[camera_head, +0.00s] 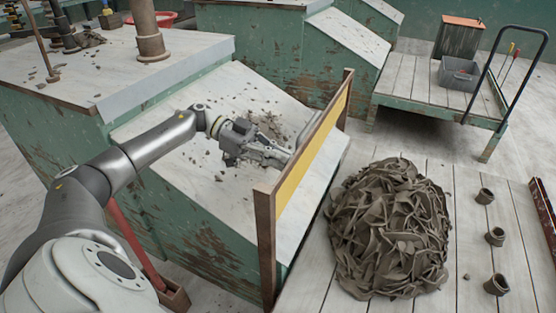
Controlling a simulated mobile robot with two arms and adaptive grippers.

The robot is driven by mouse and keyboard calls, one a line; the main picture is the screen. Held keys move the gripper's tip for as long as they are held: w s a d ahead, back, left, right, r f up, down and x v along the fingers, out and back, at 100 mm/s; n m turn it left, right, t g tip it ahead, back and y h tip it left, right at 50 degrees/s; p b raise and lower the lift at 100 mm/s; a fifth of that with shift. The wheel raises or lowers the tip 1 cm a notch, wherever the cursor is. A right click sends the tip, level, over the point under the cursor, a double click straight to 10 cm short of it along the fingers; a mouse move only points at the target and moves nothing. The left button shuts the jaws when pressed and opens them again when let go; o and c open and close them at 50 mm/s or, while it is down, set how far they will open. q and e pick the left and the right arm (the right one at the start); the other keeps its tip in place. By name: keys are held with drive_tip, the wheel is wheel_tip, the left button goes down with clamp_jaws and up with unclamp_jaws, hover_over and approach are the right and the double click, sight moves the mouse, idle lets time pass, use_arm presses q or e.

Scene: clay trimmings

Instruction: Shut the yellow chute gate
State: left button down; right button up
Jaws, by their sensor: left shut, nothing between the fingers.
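The yellow chute gate (313,147) is a long panel between two rusty brown posts across the lower part of the sloping white chute (262,100). A grey bar handle (309,128) shows on its chute side. My left gripper (287,158) is shut and empty, over the slope on the handle side of the gate. Its fingertips are close to the handle and the panel; I cannot tell if they touch. The arm hides part of the slope. I cannot tell whether a gap lies under the panel. My right gripper is not in view.
A large heap of grey-brown clay trimmings (388,228) lies beyond the gate on pale boards. A flat cart (405,78) with a grey bin (459,73) stands at the back right. Clay crumbs lie on the slope.

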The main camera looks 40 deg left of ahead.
use_arm(q)
drive_tip(key=shift+f, duration=0.1)
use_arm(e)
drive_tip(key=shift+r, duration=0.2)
use_arm(q)
wheel_tip(320, 180, down, 12)
drive_tip(key=b, duration=0.1)
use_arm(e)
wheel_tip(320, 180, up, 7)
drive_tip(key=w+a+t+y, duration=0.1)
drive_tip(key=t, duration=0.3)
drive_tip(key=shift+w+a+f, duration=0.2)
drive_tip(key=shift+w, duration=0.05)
use_arm(q)
drive_tip(key=shift+s+f, duration=0.1)
